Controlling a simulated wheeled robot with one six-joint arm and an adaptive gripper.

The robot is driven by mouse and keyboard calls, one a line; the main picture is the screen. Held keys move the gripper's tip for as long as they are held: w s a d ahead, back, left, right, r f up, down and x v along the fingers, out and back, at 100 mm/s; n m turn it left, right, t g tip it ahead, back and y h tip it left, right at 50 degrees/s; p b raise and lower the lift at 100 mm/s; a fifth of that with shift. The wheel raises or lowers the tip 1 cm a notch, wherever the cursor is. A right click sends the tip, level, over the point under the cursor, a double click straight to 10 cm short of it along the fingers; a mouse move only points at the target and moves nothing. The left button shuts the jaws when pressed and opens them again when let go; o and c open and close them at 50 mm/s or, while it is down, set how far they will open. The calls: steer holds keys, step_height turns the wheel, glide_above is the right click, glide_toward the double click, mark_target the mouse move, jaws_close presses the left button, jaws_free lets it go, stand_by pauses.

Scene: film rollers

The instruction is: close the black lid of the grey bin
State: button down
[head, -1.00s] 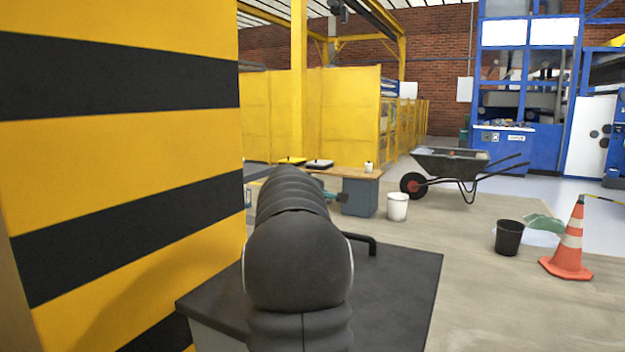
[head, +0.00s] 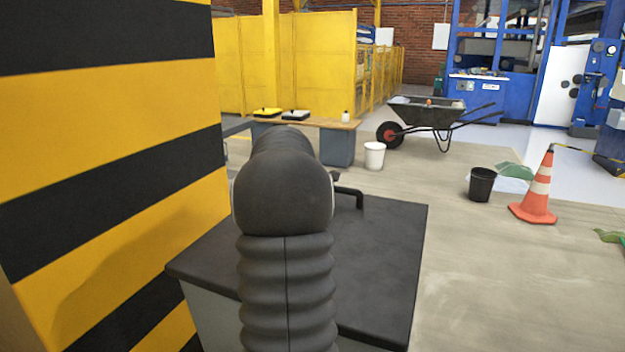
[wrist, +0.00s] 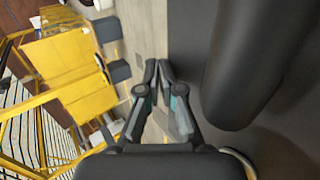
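The black lid (head: 385,260) lies flat over the grey bin (head: 215,318) in the head view, with no gap visible at the edge that shows. Its black bar handle (head: 352,192) stands near the far edge, its left part hidden behind my arm. My gripper is almost wholly hidden by my arm in the head view. In the wrist view my gripper (wrist: 157,72) has its fingertips together with nothing visible between them, beside the lid's edge (wrist: 190,35) and over the floor. A thick dark rounded bar, seemingly the handle (wrist: 250,65), shows close on the right.
A yellow-and-black striped pillar (head: 110,170) stands close left of the bin. A bench (head: 335,140), white bucket (head: 374,156), wheelbarrow (head: 430,112), black bucket (head: 481,185) and traffic cone (head: 537,190) stand beyond. The floor right of the bin is clear.

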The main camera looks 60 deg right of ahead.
steer(key=shift+f, duration=0.45)
step_height(320, 180, up, 15)
steer(key=shift+p, duration=0.45)
